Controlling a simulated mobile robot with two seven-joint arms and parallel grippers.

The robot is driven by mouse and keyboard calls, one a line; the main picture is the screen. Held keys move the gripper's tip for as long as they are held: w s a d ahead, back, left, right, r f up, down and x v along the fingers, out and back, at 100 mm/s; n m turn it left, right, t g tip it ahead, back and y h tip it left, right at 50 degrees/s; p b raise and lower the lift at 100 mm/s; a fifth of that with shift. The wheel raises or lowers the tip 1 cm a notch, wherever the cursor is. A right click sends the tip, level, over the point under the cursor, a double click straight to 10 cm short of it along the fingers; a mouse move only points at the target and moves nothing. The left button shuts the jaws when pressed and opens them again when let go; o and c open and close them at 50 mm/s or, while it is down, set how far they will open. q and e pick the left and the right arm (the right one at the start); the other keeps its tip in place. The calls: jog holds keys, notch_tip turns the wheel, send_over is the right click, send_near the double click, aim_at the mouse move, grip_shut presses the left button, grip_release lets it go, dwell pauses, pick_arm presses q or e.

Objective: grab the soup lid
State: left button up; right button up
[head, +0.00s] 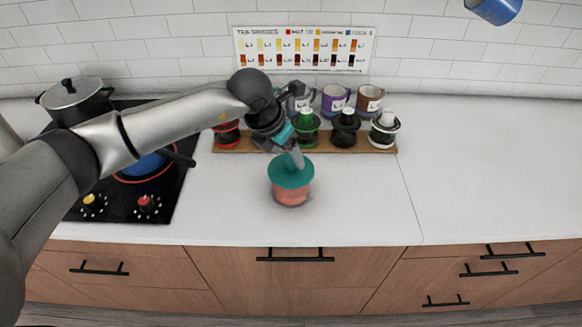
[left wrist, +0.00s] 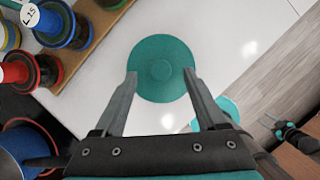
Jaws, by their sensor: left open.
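The soup lid (head: 291,169) is a round teal disc with a small central knob. In the head view it sits on top of a reddish-orange soup container (head: 292,195) standing on the white counter. My left gripper (head: 297,158) is at the lid from above and behind. In the left wrist view the lid (left wrist: 160,55) lies between and beyond the two spread fingers of the left gripper (left wrist: 159,78). The fingertips overlap its side edges in the picture; I cannot tell whether they touch. A dark, teal-marked part at the lower right (left wrist: 290,132) looks like my right gripper; its jaws are unclear.
A wooden rack (head: 262,143) with several dispensers and mugs stands behind the container. A black stove (head: 130,200) with a dark pot (head: 76,100) and a blue pan is at left. The counter at right is clear. The counter's front edge is close to the container.

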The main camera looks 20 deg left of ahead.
pick_arm(q)
jog(key=shift+x, duration=1.2)
jog(key=shift+c, duration=0.4)
grip_shut()
